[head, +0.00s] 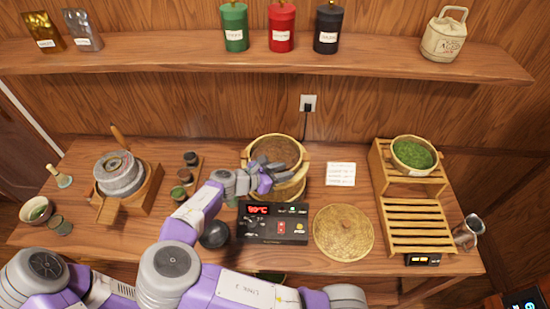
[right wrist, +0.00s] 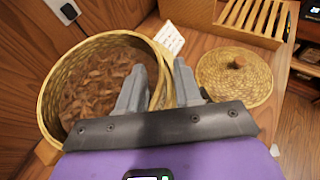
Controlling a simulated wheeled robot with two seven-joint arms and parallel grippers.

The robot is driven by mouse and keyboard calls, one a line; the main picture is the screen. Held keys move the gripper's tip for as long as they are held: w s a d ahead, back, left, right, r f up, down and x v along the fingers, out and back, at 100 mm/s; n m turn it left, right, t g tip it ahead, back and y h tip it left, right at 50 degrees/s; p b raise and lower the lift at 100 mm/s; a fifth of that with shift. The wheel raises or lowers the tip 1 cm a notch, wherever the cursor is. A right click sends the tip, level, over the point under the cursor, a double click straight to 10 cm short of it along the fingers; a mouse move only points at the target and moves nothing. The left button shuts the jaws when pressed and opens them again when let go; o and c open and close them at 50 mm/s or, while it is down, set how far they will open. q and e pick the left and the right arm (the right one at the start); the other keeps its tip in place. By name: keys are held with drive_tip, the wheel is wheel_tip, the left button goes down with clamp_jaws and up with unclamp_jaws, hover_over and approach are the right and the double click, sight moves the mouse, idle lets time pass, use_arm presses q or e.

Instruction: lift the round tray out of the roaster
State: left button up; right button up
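The round woven tray (head: 299,153) sits on the roaster behind its dark control box (head: 290,235) with a red display. Brown tea pieces (head: 275,150) lie in it. In the right wrist view the tray (right wrist: 52,95) fills the left side. My right gripper (right wrist: 160,75) straddles its near rim, one finger inside over the tea and the other outside. The fingers stand apart with the rim between them, and I see no clear grip. My left gripper is out of view.
A round woven lid (head: 343,232) lies to the right of the control box. A white card (head: 340,174) lies behind it. A slatted wooden rack (head: 418,226) with a bowl of green leaves (head: 398,160) stands right. A stone mill (head: 120,175) stands left. A shelf (head: 200,58) runs above.

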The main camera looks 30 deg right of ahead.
drive_tip(key=x, duration=0.3)
drive_tip(key=shift+w, duration=0.15)
drive_tip(key=shift+a, duration=0.1)
clamp_jaws()
